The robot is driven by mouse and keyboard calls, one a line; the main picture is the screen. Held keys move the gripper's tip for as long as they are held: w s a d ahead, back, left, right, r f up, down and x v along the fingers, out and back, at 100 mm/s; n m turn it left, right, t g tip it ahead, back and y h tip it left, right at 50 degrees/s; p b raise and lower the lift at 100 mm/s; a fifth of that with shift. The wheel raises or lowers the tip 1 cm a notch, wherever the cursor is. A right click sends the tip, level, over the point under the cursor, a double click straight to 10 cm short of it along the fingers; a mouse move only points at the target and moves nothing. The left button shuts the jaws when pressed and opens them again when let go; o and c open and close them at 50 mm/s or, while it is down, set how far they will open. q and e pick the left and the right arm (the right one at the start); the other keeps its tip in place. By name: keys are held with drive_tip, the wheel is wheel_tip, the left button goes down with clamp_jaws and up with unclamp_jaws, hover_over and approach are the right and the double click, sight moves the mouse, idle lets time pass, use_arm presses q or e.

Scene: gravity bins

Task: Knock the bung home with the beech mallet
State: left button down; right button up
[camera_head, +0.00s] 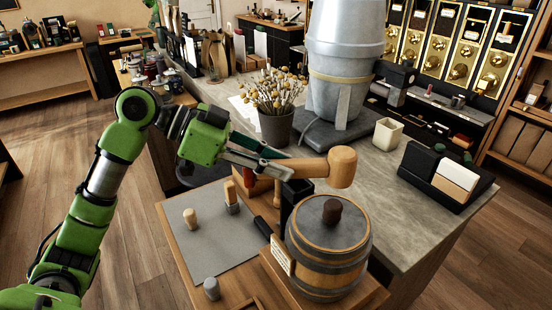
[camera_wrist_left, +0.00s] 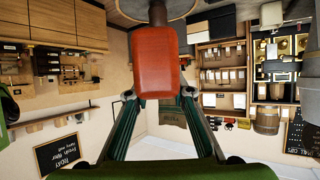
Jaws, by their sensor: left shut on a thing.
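The beech mallet (camera_head: 342,167) is held with its handle roughly level and its barrel-shaped head upright. My left gripper (camera_head: 284,171) is shut on the handle, left of the head. In the head view the mallet head is above the dark brown bung (camera_head: 332,211), with a visible gap between them. The bung stands up from the grey top of the wooden keg (camera_head: 328,262). In the left wrist view the gripper fingers (camera_wrist_left: 158,97) converge behind a red block-like handle (camera_wrist_left: 157,62), which hides the fingertips and the mallet. My right gripper is not in view.
The keg stands on a wooden bench (camera_head: 180,262) beside a grey mat (camera_head: 208,238) with small wooden pegs. A flower pot (camera_head: 276,127) and a large grey metal vessel (camera_head: 340,85) stand behind on the counter.

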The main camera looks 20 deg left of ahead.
use_arm(q)
drive_tip(key=shift+a+f+p, duration=0.1)
drive_tip(key=shift+f+p, duration=0.05)
drive_tip(key=shift+p, duration=0.15)
wheel_tip(320, 180, down, 6)
drive_tip(key=b, duration=0.5)
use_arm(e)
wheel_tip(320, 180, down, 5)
use_arm(q)
wheel_tip(320, 180, up, 6)
drive_tip(key=p, duration=0.5)
drive_tip(key=shift+f, duration=0.15)
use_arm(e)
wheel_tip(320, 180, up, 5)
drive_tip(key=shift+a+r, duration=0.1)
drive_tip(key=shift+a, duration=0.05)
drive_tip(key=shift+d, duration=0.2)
